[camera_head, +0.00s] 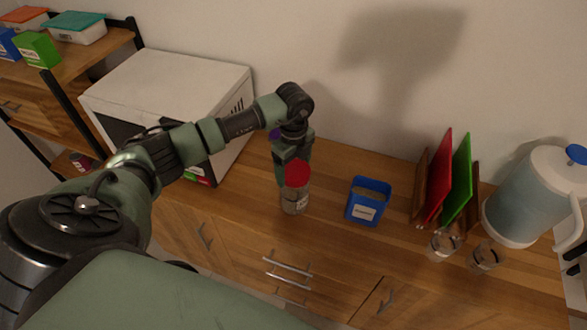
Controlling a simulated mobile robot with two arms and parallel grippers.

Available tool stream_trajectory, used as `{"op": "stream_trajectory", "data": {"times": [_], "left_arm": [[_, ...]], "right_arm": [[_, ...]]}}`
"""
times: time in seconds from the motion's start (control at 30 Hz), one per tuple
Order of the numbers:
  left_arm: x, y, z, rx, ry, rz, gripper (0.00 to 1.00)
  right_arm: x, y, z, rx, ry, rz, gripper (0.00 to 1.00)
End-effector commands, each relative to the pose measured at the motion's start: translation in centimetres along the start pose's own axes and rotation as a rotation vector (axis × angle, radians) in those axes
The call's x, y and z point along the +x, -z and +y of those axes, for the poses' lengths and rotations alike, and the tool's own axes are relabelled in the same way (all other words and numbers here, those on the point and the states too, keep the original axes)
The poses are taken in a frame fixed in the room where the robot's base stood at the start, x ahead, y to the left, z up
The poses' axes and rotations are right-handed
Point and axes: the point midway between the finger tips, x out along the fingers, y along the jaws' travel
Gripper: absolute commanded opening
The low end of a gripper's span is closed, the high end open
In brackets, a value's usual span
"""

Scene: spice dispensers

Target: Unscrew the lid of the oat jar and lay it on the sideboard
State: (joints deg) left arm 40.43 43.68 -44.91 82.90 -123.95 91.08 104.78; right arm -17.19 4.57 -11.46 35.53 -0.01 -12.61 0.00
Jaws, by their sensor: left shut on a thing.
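The oat jar (295,203) is a clear glass jar standing on the wooden sideboard (337,250), near the middle of the view. Its red lid (297,174) shows as a round red disc at the top of the jar. My left gripper (290,163) comes down from behind and is shut on the lid, with its fingers partly hidden behind it. I cannot tell whether the lid still touches the jar's rim. My right gripper is not in view.
A blue open container (367,201) stands right of the jar. Further right are red (440,178) and green (455,180) boards, two small glasses (443,245) and a large pitcher (525,200). A white appliance (165,95) stands left behind my arm. The sideboard front between jar and blue container is clear.

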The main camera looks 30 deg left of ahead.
Motion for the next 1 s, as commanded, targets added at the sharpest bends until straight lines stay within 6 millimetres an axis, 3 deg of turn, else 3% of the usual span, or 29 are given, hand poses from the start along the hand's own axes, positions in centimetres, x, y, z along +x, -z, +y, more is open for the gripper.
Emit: {"op": "stream_trajectory", "data": {"times": [0.47,1.0], "left_arm": [[-0.4,0.0,0.0,0.0,0.0,0.0,0.43],[-3.6,0.0,0.0,0.001,0.001,0.0,0.43]], "right_arm": [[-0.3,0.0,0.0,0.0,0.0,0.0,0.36],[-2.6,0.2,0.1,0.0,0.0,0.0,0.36]]}}
